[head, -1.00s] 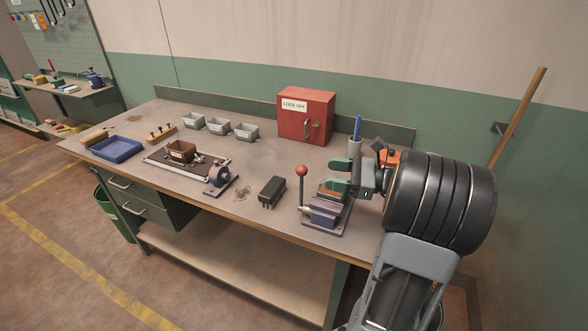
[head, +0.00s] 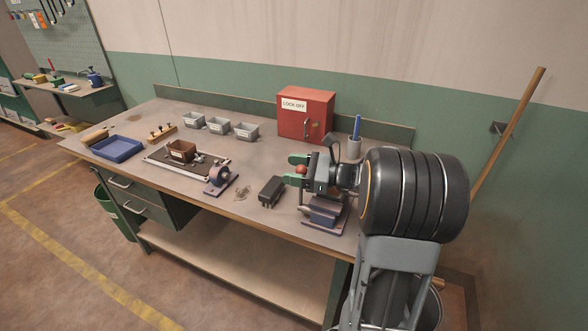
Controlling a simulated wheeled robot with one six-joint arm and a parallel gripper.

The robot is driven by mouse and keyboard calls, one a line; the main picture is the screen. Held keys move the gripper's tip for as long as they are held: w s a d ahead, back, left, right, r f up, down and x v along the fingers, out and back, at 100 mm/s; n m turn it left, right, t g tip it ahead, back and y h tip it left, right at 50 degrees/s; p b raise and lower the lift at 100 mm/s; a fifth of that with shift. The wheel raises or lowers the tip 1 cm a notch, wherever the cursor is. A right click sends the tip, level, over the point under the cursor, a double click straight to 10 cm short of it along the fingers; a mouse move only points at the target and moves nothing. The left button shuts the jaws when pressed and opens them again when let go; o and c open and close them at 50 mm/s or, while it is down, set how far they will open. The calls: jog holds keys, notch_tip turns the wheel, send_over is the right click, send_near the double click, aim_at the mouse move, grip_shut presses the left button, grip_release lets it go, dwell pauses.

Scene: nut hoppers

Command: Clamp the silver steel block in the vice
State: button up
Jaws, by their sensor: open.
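The vice (head: 325,214) is bolted-looking, blue-grey on a purplish base, near the front right of the bench. Its lever stands up on the left side and ends in a red ball (head: 302,170). My gripper (head: 297,170) is open with green fingertips, one above the other in the picture. The red ball shows between the fingertips; I cannot tell whether they touch it. My gripper and wrist cover the top of the vice. I cannot make out the silver steel block; the vice's jaws are largely hidden.
A dark box (head: 272,191) lies left of the vice. A purple-grey bearing fixture (head: 219,180) and a tray with a brown bin (head: 181,151) are further left. A red lock-off cabinet (head: 306,114) and a grey cup with a blue pen (head: 354,149) stand behind.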

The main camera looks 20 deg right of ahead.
jog(key=shift+c, duration=0.2)
grip_shut()
dwell(0.3)
